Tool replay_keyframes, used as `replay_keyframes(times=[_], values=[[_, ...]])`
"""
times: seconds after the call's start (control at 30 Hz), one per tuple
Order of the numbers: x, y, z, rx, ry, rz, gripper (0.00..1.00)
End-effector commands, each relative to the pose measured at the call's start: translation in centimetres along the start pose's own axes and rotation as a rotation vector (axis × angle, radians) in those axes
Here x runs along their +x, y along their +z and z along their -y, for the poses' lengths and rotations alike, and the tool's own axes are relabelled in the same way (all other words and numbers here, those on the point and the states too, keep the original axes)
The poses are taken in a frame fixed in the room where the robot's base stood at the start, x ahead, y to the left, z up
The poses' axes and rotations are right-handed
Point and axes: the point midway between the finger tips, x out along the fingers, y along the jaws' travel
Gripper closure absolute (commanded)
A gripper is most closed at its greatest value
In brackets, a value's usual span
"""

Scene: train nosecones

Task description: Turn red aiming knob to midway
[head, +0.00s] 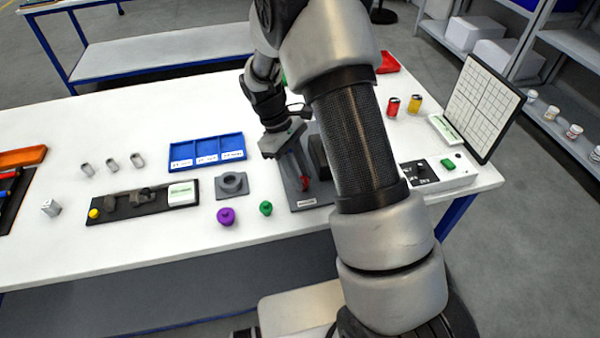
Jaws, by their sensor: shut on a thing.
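The red aiming knob (305,184) shows as a small red patch low on a dark grey fixture (325,193) near the table's front edge. My gripper (300,176) reaches down to it from above, with its fingers shut on the knob. The fingers cover much of the knob, so its turn angle cannot be read. My arm hides the right part of the fixture. A white label sits on the fixture's front edge.
A purple knob (226,215) and a green knob (265,208) stand left of the fixture, near a grey ring block (232,184). A blue tray (207,153) lies behind. A control box (438,175) and upright grid board (484,108) stand right.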

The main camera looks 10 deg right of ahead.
Motion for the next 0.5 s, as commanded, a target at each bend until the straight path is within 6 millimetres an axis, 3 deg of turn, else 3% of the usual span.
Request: replay_keyframes(times=[0.37,0.4,0.5], values=[[-0.04,-0.04,-0.02,0.005,-0.001,-0.001,0.98],[-0.04,-0.04,-0.02,0.004,-0.001,-0.001,0.74],[-0.04,-0.03,-0.02,0.004,-0.001,-0.001,0.58]])
